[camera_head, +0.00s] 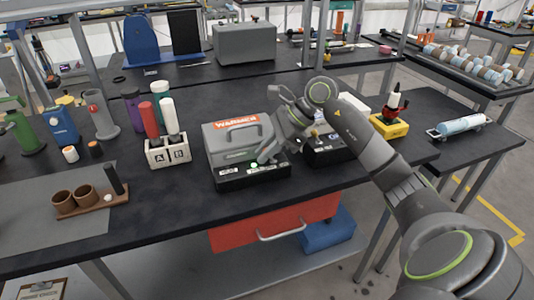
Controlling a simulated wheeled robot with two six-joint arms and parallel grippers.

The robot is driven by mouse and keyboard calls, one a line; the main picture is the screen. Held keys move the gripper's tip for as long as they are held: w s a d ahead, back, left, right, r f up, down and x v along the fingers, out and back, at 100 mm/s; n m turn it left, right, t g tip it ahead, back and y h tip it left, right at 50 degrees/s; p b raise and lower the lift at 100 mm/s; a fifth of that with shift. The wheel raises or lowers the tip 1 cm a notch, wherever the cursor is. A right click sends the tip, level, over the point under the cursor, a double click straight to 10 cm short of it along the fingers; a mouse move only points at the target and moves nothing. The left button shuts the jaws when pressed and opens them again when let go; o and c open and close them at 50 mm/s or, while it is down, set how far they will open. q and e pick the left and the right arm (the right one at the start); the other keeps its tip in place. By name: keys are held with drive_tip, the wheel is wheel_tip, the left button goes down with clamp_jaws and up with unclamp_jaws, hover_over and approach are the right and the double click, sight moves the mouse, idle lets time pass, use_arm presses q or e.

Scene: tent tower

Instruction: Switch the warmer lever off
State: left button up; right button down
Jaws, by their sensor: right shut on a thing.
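The warmer (225,142) is a grey box with a handle on its lid and an orange "WARMER" label, set on a black base (235,179) on the dark bench. A small green light (254,165) glows on the front of the base. My right gripper (263,160) reaches in from the right and points down at the warmer's front right corner, just beside the light. It is shut on the warmer lever, which is mostly hidden by the fingers. My left gripper is not in view.
A white rack (168,155) marked A and B holds bottles left of the warmer. A second black unit (325,154) sits right of it, partly behind my arm. A yellow-based device (389,127) stands farther right. Bare bench lies in front of the rack.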

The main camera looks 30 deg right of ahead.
drive_tip(key=c, duration=1.7)
unclamp_jaws()
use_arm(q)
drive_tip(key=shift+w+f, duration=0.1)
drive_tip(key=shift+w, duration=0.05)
use_arm(e)
drive_tip(key=shift+r, duration=0.1)
drive_tip(key=shift+s+d+r, duration=0.1)
drive_tip(key=shift+d+r, duration=0.1)
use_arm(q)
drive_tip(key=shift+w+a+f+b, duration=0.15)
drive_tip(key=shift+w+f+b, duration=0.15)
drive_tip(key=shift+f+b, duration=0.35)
use_arm(e)
drive_tip(key=v, duration=1.6)
drive_tip(key=shift+r, duration=0.35)
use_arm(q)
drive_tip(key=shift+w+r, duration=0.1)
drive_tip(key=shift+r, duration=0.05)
use_arm(e)
drive_tip(key=shift+s, duration=0.1)
